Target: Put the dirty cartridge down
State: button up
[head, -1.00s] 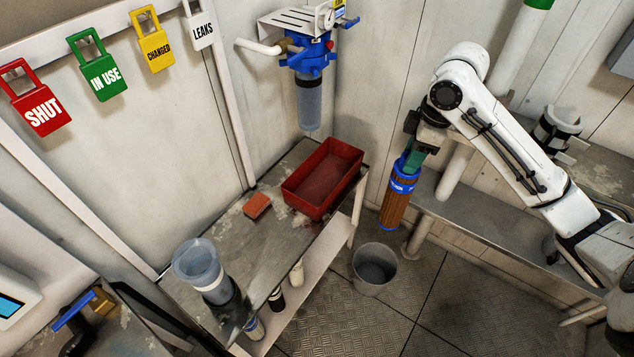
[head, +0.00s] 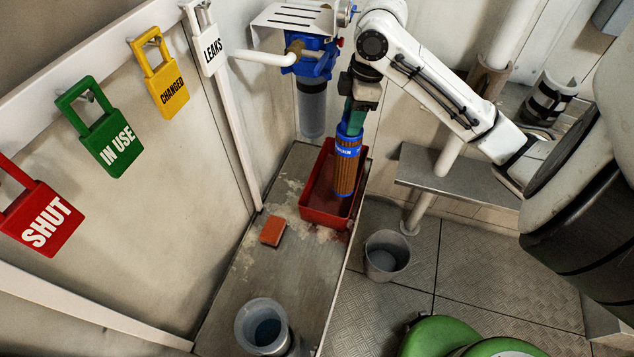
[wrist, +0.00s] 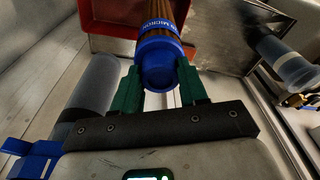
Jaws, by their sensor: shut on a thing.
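My gripper (head: 354,117) has green fingers and is shut on the blue-capped top of the dirty cartridge (head: 346,172). The cartridge is brown and ribbed, and hangs upright. In the head view it overlaps the red tray (head: 325,217) on the bench; I cannot tell whether its lower end touches the tray floor. In the wrist view the blue cap (wrist: 159,60) sits between the green fingers (wrist: 159,90), and the red tray (wrist: 104,42) shows beyond it. The cartridge's lower end is out of that view.
The blue filter housing (head: 312,70) with its clear bowl (head: 311,108) is on the wall just left of my gripper. A sponge (head: 273,231) and a clear cup (head: 262,328) are on the bench (head: 237,300). A grey bucket (head: 387,256) stands on the floor.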

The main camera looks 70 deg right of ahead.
aim_at(346, 147)
jog(key=shift+w+f, duration=0.2)
jog(key=shift+f, duration=2.3)
jog(key=shift+w+f, duration=0.15)
jog(key=shift+f, duration=2.35)
jog(key=shift+f, duration=0.1)
jog(key=o, duration=1.1)
jog(key=r, duration=0.4)
jog(key=s+r, duration=0.1)
jog(key=r, duration=0.7)
jog(key=shift+s+d, duration=0.3)
jog(key=shift+d, duration=0.05)
